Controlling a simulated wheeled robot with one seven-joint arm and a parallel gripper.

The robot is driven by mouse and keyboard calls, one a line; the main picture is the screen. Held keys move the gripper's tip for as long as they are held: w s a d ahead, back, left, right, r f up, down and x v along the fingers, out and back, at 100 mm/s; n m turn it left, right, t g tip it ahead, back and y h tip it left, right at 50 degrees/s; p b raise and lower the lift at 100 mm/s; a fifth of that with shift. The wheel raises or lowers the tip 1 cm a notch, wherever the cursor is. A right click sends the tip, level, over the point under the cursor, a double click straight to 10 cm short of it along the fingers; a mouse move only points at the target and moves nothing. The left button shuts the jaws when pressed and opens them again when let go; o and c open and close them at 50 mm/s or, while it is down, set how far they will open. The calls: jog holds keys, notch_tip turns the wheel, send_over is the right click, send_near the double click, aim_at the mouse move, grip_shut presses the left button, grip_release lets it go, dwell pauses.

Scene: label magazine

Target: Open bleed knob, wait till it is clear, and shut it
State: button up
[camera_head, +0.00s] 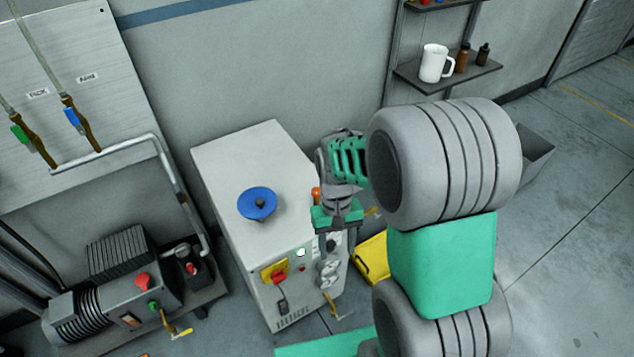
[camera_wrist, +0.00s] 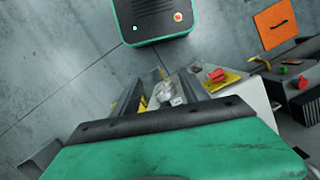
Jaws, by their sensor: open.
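A pale grey cabinet (camera_head: 247,205) has a blue round handwheel (camera_head: 257,204) on top. Its front carries a red switch on a yellow plate (camera_head: 275,271), a small lit green indicator (camera_head: 301,253) and a clear-grey rounded fitting (camera_head: 329,272). A small brass tap (camera_head: 335,309) sits lower on that front. I cannot tell which part is the bleed knob. My gripper (camera_head: 337,240) is open and points down by the cabinet's front right edge, above the fitting. In the wrist view, the fitting (camera_wrist: 164,91) shows beyond my gripper; contact cannot be told.
A pump unit (camera_head: 120,295) with pipes stands at left. Two hoses with a green valve (camera_head: 19,132) and a blue valve (camera_head: 72,117) hang on the wall panel. A yellow bin (camera_head: 371,259) stands right of the cabinet.

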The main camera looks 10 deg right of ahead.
jog(key=w+f+n, duration=0.2)
jog(key=w, duration=0.4)
jog(key=w+f+n, duration=0.1)
jog(key=w+f, duration=0.2)
jog(key=w, duration=0.4)
notch_tip(320, 180, up, 8)
jog(key=n+t, duration=0.3)
jog(key=n, duration=0.5)
send_over(317, 190)
jog(key=shift+w+a, duration=0.1)
jog(key=shift+w, duration=0.2)
jog(key=n, duration=0.4)
jog(key=shift+s+f+g, duration=0.1)
jog(key=shift+s+g, duration=0.2)
jog(key=shift+f+n, duration=0.2)
jog(key=shift+n, duration=0.1)
notch_tip(317, 190, down, 7)
jog(key=shift+f+p, duration=0.2)
jog(key=shift+p, duration=0.75)
jog(key=shift+c, duration=0.2)
grip_shut()
